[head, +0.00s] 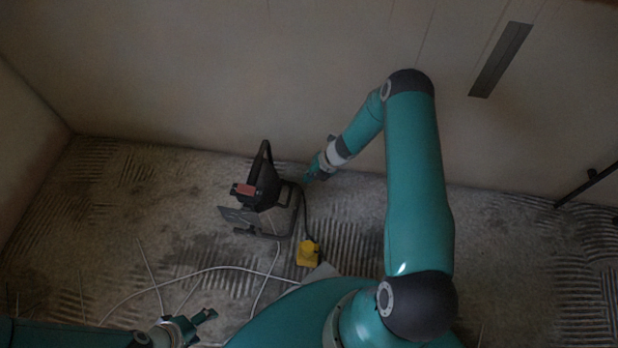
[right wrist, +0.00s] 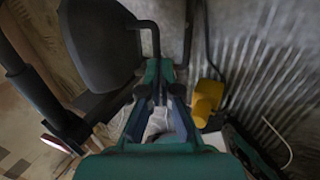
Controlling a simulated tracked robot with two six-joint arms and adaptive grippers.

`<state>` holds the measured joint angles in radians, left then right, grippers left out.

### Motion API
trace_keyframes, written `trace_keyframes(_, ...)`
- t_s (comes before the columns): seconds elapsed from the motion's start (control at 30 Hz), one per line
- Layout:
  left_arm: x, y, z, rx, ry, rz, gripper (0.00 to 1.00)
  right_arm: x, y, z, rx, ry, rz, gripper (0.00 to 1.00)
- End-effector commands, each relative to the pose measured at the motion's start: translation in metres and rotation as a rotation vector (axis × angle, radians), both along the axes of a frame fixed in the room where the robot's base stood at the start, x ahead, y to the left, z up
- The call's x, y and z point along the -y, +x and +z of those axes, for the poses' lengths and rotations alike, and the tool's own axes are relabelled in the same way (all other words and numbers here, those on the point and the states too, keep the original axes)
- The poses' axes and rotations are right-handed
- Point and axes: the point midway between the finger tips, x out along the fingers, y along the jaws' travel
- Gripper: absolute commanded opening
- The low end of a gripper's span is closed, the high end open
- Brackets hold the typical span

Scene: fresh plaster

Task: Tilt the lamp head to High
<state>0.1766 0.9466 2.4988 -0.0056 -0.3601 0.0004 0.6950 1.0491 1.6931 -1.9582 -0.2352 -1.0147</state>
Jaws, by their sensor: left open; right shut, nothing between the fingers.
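The work lamp (head: 265,191) stands on the ridged floor near the wall, left of centre in the head view. My right gripper (head: 309,174) is at the lamp's right side. In the right wrist view, its fingers (right wrist: 160,78) are shut and empty beside the dark lamp body (right wrist: 97,45) and a thin bent bar; I cannot tell whether they touch it. My left gripper (head: 207,316) is open, low and away from the lamp.
A yellow box (head: 307,253) sits on the floor right of the lamp, with a dark cable leading to it; the right wrist view shows it too (right wrist: 206,99). Pale cables (head: 190,272) lie across the floor in front. The wall rises close behind the lamp.

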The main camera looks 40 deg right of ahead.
Motion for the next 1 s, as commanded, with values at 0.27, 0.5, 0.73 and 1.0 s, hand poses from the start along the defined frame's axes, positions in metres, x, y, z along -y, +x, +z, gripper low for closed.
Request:
trace_keyframes(0.27,0.000,0.000,-0.028,0.000,0.000,0.000,0.68,-0.019,0.021,-0.056,0.000,0.002,0.001,0.00)
trace_keyframes(0.5,0.000,0.000,-0.043,0.000,0.000,0.000,0.68,-0.028,0.034,-0.086,-0.001,0.001,-0.003,0.00)
trace_keyframes(0.73,0.000,0.000,-0.046,0.000,0.000,0.000,0.68,-0.032,0.038,-0.093,-0.001,0.002,-0.002,0.00)
trace_keyframes(1.0,0.000,0.000,-0.045,0.000,0.000,0.000,0.68,-0.032,0.038,-0.093,-0.001,0.001,-0.003,0.00)
